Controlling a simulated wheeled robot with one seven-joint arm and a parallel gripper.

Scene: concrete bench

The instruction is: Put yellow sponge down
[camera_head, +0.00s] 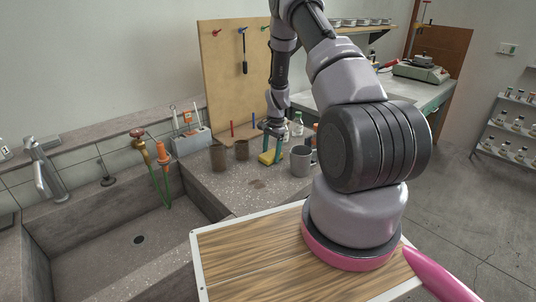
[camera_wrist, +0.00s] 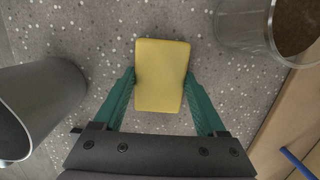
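The yellow sponge (camera_head: 266,158) is low over the grey speckled bench top (camera_head: 232,186), between the cups. In the wrist view the sponge (camera_wrist: 161,76) lies between the two green fingers of my gripper (camera_wrist: 160,78), with a fingertip against each side. My gripper (camera_head: 271,142) points down and is shut on the sponge. I cannot tell whether the underside of the sponge touches the bench.
A grey mug (camera_head: 300,161) stands to the right of the sponge; brownish cups (camera_head: 218,157) (camera_head: 241,150) stand to its left. Behind are a pegboard (camera_head: 228,75) and bottles (camera_head: 297,124). A sink (camera_head: 137,239) is at left. Bench in front is clear.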

